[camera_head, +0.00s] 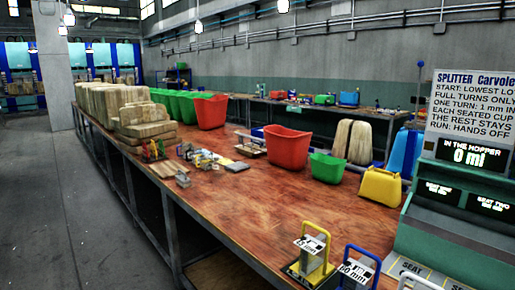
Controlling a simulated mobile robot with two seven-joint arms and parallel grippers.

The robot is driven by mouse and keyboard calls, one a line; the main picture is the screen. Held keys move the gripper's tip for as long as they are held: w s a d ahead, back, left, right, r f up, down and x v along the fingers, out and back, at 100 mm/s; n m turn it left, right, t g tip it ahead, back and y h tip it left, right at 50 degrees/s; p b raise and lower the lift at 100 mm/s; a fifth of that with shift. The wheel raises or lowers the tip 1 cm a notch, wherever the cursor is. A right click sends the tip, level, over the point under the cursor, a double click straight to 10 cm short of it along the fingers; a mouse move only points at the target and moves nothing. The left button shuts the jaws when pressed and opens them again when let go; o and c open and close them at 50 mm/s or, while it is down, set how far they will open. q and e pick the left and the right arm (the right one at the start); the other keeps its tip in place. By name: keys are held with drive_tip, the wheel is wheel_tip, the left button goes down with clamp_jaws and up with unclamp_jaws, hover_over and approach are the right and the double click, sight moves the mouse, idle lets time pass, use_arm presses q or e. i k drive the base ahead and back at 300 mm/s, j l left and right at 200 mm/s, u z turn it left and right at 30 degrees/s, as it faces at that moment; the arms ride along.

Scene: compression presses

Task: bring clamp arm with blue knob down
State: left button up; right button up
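A thin upright rod with a small blue ball (420,64) at its top stands at the right, behind the bench and beside the splitter machine. It may be the clamp arm with the blue knob, but its lower end is hidden and I cannot tell what it is fixed to. No other raised arm with a blue knob is clear to me. Neither of my grippers shows in the head view.
A long brown bench (250,205) runs away from me, with red bins (287,148), a yellow container (381,186), wooden blocks (145,120) and small parts on it. Handled yellow (311,250) and blue frames (357,270) stand near. A green splitter machine (440,240) fills the right. The left floor is clear.

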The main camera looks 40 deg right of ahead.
sight(417, 100)
drive_tip(key=i+u, duration=0.2)
drive_tip(key=u, duration=0.2)
drive_tip(key=i+l+u, duration=0.1)
drive_tip(key=u, duration=0.35)
drive_tip(key=i+u, duration=0.1)
drive_tip(key=u, duration=7.75)
drive_tip(key=i+j+u, duration=0.15)
drive_tip(key=u, duration=0.2)
drive_tip(key=i+u, duration=0.15)
drive_tip(key=u, duration=0.2)
drive_tip(key=i+j+u, duration=0.1)
drive_tip(key=u, duration=0.2)
drive_tip(key=i, duration=0.1)
